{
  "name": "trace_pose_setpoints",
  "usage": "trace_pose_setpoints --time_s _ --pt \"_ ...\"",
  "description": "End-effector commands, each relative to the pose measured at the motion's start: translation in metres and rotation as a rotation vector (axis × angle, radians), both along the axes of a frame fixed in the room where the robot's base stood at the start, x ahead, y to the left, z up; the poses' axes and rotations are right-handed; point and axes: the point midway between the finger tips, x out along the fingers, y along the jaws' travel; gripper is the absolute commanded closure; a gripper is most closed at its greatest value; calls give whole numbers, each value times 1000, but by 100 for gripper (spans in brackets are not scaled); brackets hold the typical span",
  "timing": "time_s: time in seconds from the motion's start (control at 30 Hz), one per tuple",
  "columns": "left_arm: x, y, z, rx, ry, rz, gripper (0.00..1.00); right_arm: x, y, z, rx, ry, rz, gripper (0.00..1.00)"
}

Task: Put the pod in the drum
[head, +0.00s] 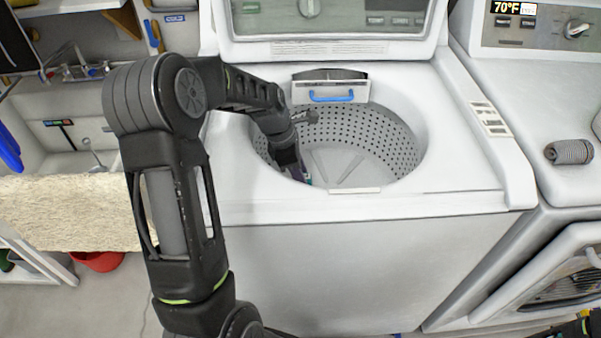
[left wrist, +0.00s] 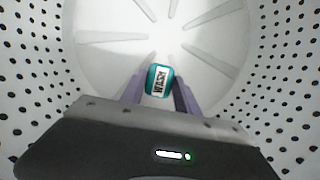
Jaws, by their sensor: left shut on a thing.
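The pod (left wrist: 160,79) is a small teal piece with a white "WASH" label, seen in the left wrist view. My left gripper (left wrist: 159,90) is shut on it, with one purple finger on each side. In the head view, my left gripper (head: 299,172) reaches down into the open drum (head: 385,142), near its front left side, and the pod is mostly hidden there. The drum has a grey perforated wall and a pale ribbed bottom. In the left wrist view, the pod is in front of the drum bottom (left wrist: 215,60). The gap between them is unclear.
The washer's white rim (head: 455,165) surrounds the drum, with a blue-handled dispenser (head: 331,96) at the back. A second machine (head: 530,120) stands at right, with a grey ribbed roll (head: 569,152) on top. A sink (head: 85,140) is at left.

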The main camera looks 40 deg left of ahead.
Motion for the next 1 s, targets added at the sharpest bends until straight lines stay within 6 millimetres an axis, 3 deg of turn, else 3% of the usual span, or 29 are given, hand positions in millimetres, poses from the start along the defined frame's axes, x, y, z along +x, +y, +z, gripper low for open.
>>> trace_pose_setpoints --time_s 0.53,0.57,0.8,1.0 --pt "0 0 -12 1 -1 0 100 0 0 -4 0 0 0 65" --pt "0 0 -12 1 -1 0 62 0 0 -4 0 0 0 65" --pt "0 0 -12 0 0 0 42 0 0 -4 0 0 0 65" --pt "0 0 -12 0 0 0 41 0 0 -4 0 0 0 65"
